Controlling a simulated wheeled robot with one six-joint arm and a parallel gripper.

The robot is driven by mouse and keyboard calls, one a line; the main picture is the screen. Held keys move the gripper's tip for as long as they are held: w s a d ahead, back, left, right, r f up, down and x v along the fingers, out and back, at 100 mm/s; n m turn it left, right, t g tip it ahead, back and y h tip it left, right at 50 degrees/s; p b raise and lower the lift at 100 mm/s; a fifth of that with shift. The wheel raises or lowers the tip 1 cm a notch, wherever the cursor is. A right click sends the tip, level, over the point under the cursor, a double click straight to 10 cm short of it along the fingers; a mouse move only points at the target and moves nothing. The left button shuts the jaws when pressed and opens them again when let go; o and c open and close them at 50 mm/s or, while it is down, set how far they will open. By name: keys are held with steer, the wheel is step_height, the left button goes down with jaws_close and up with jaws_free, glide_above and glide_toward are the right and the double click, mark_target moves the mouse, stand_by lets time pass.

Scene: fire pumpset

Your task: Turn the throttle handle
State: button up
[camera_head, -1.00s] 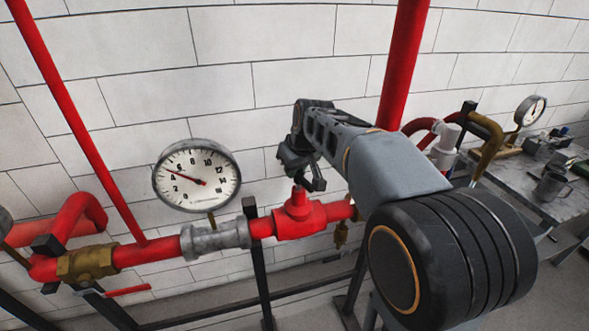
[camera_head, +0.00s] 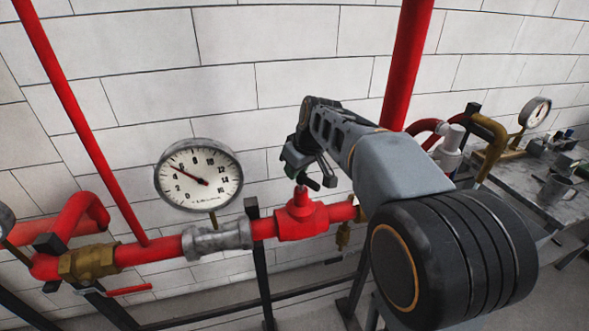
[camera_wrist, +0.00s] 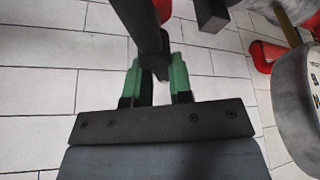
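A red valve body (camera_head: 303,218) sits in the red pipe, with a short dark bar handle (camera_head: 310,182) at its top, which I take for the throttle handle. My gripper (camera_head: 309,172) is just above this valve, its fingers spread to either side of the bar. In the wrist view, the two green fingers (camera_wrist: 157,82) stand apart, with a dark bar (camera_wrist: 152,38) reaching down between them. Pale gaps show beside the bar's lower end, so the fingers do not look closed on it. Contact on either side cannot be made out clearly.
A pressure gauge (camera_head: 199,180) stands on the pipe left of the valve. Red pipes (camera_head: 405,70) run up the white wall. A brass valve (camera_head: 90,262) with a red lever is at lower left.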

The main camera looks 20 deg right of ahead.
steer(key=o, duration=0.4)
steer(key=shift+c, duration=0.2)
steer(key=shift+r, duration=0.1)
steer(key=v, duration=1.3)
steer(key=shift+s+r, duration=0.2)
steer(key=shift+r, duration=0.1)
steer(key=s+a+f+m+h, duration=0.1)
steer(key=s+f+m, duration=0.1)
steer(key=s+f, duration=0.5)
steer(key=s+a+f+m+h, duration=0.1)
steer(key=s+f+m, duration=0.2)
steer(key=s+f, duration=0.4)
step_height(320, 180, down, 7)
steer(key=shift+s+r+m, duration=0.1)
steer(key=shift+s+m, duration=0.2)
steer(key=shift+s, duration=0.05)
